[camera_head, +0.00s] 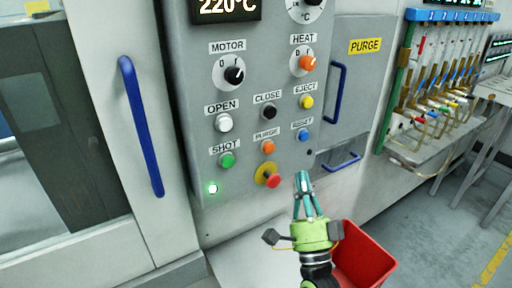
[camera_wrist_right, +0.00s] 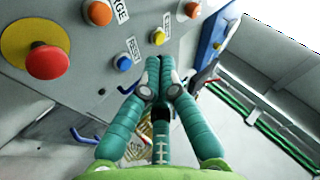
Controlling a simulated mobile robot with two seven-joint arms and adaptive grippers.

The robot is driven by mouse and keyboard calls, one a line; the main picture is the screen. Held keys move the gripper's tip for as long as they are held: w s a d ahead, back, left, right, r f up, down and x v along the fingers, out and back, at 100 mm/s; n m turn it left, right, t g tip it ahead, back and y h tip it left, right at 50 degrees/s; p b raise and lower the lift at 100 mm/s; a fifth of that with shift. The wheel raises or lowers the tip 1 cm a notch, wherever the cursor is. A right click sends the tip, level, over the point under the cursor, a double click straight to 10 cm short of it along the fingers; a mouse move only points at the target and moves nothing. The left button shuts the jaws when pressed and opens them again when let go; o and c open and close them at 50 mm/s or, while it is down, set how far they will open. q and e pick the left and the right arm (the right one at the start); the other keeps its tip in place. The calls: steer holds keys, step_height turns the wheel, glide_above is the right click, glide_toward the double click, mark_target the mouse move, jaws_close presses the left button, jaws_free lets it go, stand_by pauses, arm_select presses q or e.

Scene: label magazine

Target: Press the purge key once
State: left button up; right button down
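The purge key is an orange round button (camera_head: 267,147) under a PURGE label on the grey control panel (camera_head: 240,180). In the right wrist view it is at the top (camera_wrist_right: 98,13), with its label partly cut off. My right gripper (camera_head: 303,178) points up, below and to the right of the key, apart from it. In the right wrist view its teal fingers (camera_wrist_right: 161,68) are together with nothing between them. My left gripper is in neither view.
A red stop knob on a yellow ring (camera_head: 270,177) is just left of my right fingertips. The blue reset button (camera_head: 303,135) is above them. Other buttons and knobs crowd the panel. A red bin (camera_head: 372,262) stands below. A blue handle (camera_head: 338,92) juts out at right.

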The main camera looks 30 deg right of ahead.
mark_target(269, 148)
steer(key=shift+s+r, duration=0.15)
steer(key=shift+r, duration=0.25)
steer(key=shift+d, duration=0.1)
steer(key=w+b, duration=0.2)
steer(key=w, duration=0.6)
steer(key=shift+w+a, duration=0.4)
steer(key=shift+w, duration=0.1)
stand_by(1.0)
steer(key=shift+w+f, duration=0.1)
steer(key=shift+w, duration=0.2)
